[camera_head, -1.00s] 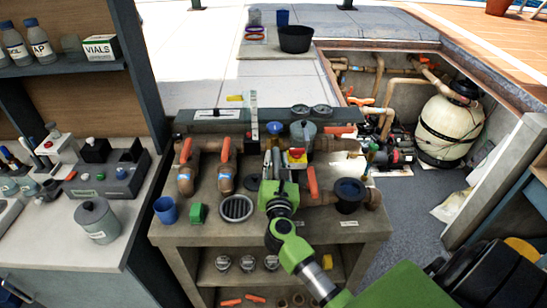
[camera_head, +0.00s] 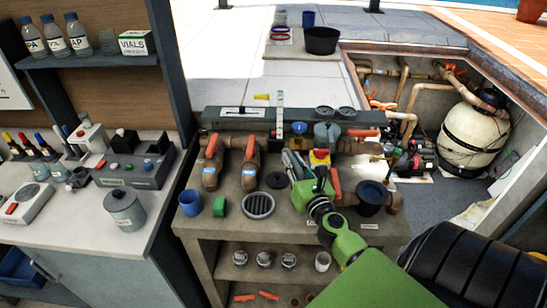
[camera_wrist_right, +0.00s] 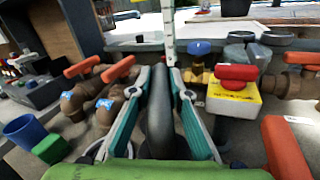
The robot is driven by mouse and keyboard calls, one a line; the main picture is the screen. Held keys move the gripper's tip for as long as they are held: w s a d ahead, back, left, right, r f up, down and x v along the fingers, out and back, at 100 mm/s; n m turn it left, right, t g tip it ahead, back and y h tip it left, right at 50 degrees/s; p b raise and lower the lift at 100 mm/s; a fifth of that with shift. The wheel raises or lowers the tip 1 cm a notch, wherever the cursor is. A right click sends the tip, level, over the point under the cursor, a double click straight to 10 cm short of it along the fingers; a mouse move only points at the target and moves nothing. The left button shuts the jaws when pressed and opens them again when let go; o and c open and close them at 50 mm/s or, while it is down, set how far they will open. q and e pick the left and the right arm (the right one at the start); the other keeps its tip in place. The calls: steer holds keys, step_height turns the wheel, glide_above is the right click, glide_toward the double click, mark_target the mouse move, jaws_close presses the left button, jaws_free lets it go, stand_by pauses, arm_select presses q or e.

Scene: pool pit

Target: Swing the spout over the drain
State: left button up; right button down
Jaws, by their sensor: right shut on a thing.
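The spout (camera_wrist_right: 159,110) is a dark grey curved tube, standing between the two teal-edged fingers of my right gripper in the right wrist view. My green right gripper (camera_head: 291,160) is shut on it above the bench in the head view. The drain (camera_head: 258,205) is a round slotted grate in the bench top, to the left of my right gripper and nearer the front edge. In the right wrist view it is mostly hidden behind the left finger. The spout's outlet end cannot be made out. My left gripper is not in view.
Pipes with orange-handled valves (camera_head: 210,160) stand left of the gripper. A yellow box with a red knob (camera_head: 320,158) is close on its right, beside an orange handle (camera_head: 335,183). A blue cup (camera_head: 190,203) and green block (camera_head: 220,206) sit left of the drain.

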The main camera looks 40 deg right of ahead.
mark_target(302, 178)
steer(key=shift+a+f, duration=0.1)
steer(key=shift+a, duration=0.05)
steer(key=c, duration=2.2)
jaws_free()
steer(key=shift+w, duration=0.1)
steer(key=shift+o, duration=0.2)
steer(key=v, duration=0.7)
steer(key=shift+s, duration=0.25)
